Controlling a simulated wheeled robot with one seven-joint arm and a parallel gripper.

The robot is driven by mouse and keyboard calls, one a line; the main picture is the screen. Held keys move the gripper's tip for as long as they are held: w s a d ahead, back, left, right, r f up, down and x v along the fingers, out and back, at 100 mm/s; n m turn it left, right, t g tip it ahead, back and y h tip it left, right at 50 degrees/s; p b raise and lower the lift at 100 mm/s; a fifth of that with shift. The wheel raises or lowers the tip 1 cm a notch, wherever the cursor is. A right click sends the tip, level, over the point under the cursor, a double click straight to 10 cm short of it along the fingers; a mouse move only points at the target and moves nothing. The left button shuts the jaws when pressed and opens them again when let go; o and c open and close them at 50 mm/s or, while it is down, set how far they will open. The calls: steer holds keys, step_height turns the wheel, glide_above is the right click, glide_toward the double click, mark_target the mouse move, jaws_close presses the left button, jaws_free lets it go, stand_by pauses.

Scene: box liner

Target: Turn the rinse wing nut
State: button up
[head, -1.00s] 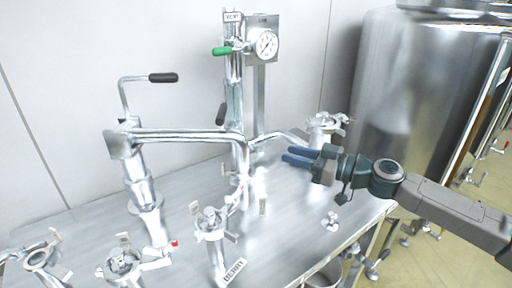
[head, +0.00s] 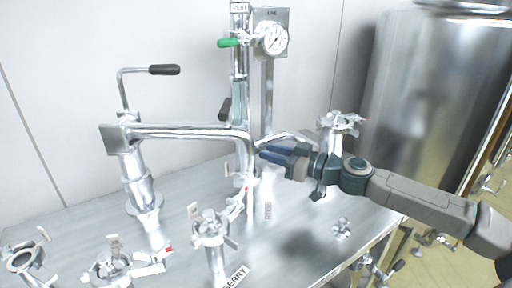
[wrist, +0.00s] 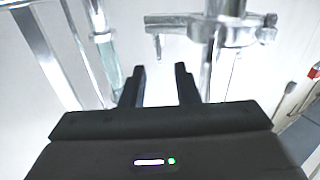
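No label reading "rinse" is legible, so I cannot tell which wing nut is the rinse one. Several steel clamps with wing nuts stand on pipe stubs. One clamp (head: 340,122) is at the back right, behind my arm. A third clamp (head: 112,268) is at the front left. My gripper (head: 270,155) is open and empty above the table, by the central pipe. The wrist view shows its two dark fingers apart, with a clamp (wrist: 215,32) ahead and to the right.
A steel table (head: 300,222) carries the pipework. A bent pipe with a black handle (head: 165,69) stands at left. A loose fitting (head: 342,228) lies at right. A large tank (head: 430,90) stands behind.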

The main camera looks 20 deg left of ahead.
steer(key=shift+x, duration=2.6)
steer(key=shift+c, duration=0.3)
jaws_close()
